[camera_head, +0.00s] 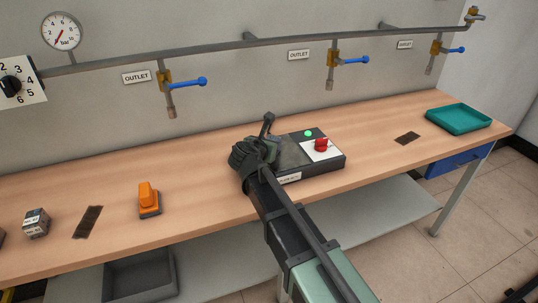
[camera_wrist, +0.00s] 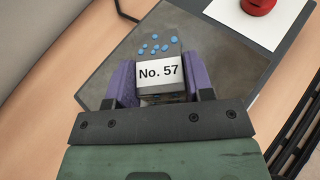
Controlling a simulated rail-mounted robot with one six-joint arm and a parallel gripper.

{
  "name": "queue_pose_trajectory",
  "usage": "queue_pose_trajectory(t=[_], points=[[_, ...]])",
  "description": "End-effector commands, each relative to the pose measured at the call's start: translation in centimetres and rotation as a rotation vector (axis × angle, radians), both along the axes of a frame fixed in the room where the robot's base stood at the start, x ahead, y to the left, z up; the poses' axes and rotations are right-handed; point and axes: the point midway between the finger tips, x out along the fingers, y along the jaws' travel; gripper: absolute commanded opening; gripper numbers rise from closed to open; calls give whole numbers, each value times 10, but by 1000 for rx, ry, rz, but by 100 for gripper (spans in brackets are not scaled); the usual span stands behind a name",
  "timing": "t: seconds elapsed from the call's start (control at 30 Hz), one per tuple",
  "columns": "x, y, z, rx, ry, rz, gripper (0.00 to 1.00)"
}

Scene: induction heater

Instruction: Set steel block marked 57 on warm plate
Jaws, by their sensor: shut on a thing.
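The steel block marked No. 57 (camera_wrist: 158,48) shows a white label and several blue dots in the wrist view. My gripper (camera_wrist: 160,84) is shut on it, with a purple pad on each side. The grey warm plate (camera_wrist: 213,62) lies behind and below the block in that view; whether the block touches it I cannot tell. In the head view my gripper (camera_head: 258,157) is at the left part of the heater, over or beside the plate (camera_head: 292,152), and the block is hidden there. The heater has a red knob (camera_head: 321,145) and a lit green light (camera_head: 308,133).
On the bench (camera_head: 200,180), an orange item (camera_head: 149,199), a dark pad (camera_head: 88,221) and another labelled block (camera_head: 36,223) are at the left. A small dark pad (camera_head: 407,138) and a teal tray (camera_head: 458,119) are at the right. Blue-handled outlet valves (camera_head: 187,83) hang behind.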

Motion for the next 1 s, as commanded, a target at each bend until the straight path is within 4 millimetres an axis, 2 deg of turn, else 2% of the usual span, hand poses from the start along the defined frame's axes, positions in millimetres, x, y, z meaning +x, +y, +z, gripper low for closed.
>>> queue_pose_trajectory(t=[0.33, 0.37, 0.5, 0.53, 0.83, 1.0], points=[[0, 0, -4, -1, -1, 0, 0], [0, 0, -5, 0, 0, 0, 49], [0, 0, -3, 0, 0, 0, 71], [0, 0, -3, 0, 0, 0, 73], [0, 0, 2, 0, 0, 0, 73], [-28, 9, 16, 0, 0, 3, 73]])
